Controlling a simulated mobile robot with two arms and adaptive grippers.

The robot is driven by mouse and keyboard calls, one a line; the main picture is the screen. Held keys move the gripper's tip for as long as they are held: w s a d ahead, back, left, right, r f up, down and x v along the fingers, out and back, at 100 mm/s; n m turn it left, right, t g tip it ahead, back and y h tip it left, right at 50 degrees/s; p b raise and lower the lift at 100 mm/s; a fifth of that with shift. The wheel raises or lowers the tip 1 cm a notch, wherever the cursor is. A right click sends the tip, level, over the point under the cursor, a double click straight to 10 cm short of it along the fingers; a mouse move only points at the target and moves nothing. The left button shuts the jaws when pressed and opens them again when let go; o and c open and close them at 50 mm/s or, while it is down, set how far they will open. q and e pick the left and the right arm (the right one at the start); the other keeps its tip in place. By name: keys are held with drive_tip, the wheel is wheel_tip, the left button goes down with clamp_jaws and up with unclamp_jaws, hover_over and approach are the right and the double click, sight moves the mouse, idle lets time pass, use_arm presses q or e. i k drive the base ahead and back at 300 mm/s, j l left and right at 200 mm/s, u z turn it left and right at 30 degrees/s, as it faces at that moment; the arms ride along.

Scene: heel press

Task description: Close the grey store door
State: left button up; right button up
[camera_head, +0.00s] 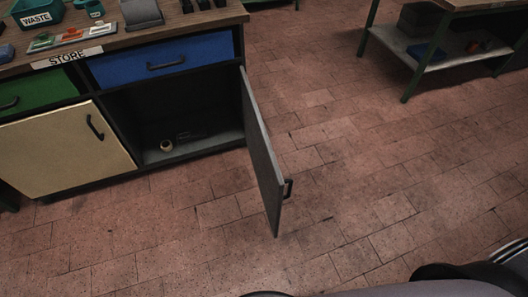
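The grey store door (261,150) stands wide open on the right side of the cabinet, swung out into the room. It is hinged at the cabinet's right edge, and its black handle (288,188) is near the free end. The open cabinet compartment (205,138) is dark inside, with a small pale roll on its floor. A label reading STORE (67,57) is on the worktop edge above. Neither gripper shows in the head view. Only dark and grey rounded parts, likely mine, show at the bottom right edge.
A cream door (62,150) beside the opening is shut. A blue drawer (165,62) and a green drawer (35,92) are shut above. A green-legged table (440,45) stands at the upper right. The tiled floor (350,160) right of the grey door is clear.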

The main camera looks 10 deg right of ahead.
sight(272, 183)
drive_tip(key=i+l+u, duration=0.15)
drive_tip(key=l+u, duration=0.2)
drive_tip(key=l, duration=0.5)
drive_tip(key=l+u, duration=0.3)
drive_tip(key=l, duration=0.6)
drive_tip(key=i, duration=0.05)
